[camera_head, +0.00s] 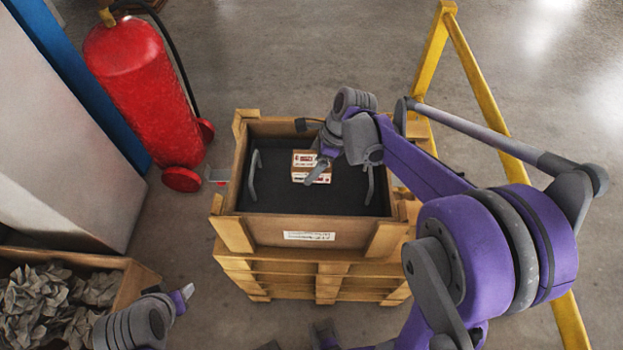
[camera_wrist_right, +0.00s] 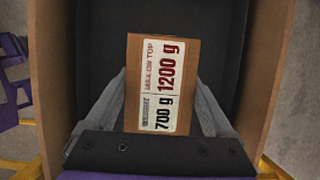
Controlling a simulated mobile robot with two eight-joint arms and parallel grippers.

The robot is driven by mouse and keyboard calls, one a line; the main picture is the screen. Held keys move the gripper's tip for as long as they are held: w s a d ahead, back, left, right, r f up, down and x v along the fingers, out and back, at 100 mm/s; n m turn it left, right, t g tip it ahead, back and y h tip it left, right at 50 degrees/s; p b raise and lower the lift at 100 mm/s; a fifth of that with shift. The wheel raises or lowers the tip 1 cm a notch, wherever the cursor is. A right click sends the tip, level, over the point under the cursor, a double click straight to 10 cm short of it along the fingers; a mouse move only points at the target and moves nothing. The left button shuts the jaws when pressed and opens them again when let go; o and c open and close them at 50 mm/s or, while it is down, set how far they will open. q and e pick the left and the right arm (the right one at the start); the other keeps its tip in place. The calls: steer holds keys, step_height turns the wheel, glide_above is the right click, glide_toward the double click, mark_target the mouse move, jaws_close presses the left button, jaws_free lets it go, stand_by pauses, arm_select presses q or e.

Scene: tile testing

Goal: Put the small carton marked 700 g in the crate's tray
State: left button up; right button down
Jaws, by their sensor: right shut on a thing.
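A small brown carton (camera_head: 303,161) is over the black tray (camera_head: 300,200) inside the wooden crate (camera_head: 262,232). In the right wrist view the carton (camera_wrist_right: 160,55) has a white label with "1200 g" and "700 g" printed on it. My right gripper (camera_head: 322,163) reaches in from the right and is shut on the carton, with one grey finger on each side in the wrist view (camera_wrist_right: 160,95). I cannot tell whether the carton touches the tray floor. My left gripper (camera_head: 183,297) is at the lower left, outside the crate; its jaws are unclear.
The tray has grey handles at its left (camera_head: 253,176) and right (camera_head: 370,186). The crate stands on stacked pallets (camera_head: 290,275). A red fire extinguisher (camera_head: 145,90) stands left, a box of crumpled paper (camera_head: 50,300) lower left, a yellow rail (camera_head: 480,80) right.

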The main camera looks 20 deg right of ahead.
mark_target(312, 185)
steer(key=shift+f, duration=3)
steer(key=shift+f+b, duration=0.15)
steer(key=shift+b, duration=0.2)
jaws_free()
steer(key=shift+r, duration=0.3)
steer(key=p+v, duration=0.1)
steer(key=v, duration=1)
steer(key=shift+s+d+r, duration=0.1)
steer(key=shift+r, duration=0.3)
